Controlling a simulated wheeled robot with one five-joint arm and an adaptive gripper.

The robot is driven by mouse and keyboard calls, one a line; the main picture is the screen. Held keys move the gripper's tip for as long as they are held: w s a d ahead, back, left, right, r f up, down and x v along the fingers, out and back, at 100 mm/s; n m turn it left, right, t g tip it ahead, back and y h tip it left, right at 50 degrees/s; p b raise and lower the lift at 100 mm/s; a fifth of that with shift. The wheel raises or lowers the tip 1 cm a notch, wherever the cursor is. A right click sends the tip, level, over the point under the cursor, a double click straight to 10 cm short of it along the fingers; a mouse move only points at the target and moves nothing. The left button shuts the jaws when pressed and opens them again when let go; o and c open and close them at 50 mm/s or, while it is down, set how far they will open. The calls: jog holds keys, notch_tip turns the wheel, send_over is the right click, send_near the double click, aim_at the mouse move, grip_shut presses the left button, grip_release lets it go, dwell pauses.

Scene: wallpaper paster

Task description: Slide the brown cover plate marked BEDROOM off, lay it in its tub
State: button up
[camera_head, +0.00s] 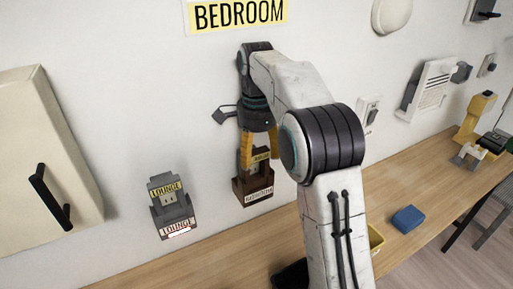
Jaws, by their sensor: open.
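The brown cover plate (255,171) sits upright on the wall in a darker brown holder with a white BEDROOM label (259,194). A small yellow label shows near its top. My gripper (261,160) points down in front of the wall, its two yellow fingers open, one on each side of the plate's upper part. I cannot tell whether the fingers touch it. A yellow tub (376,239) stands on the bench, mostly hidden behind my arm. I cannot tell whether it is the plate's tub.
A grey LOUNGE plate and holder (173,208) are on the wall to the left, beside a cream cabinet (45,150) with a black handle. A large BEDROOM sign (239,14) hangs above. A blue block (408,219) lies on the wooden bench (215,268), with bare wood around it.

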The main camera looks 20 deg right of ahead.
jog(key=shift+o, duration=0.2)
jog(key=shift+f, duration=0.1)
grip_shut()
dwell(1.0)
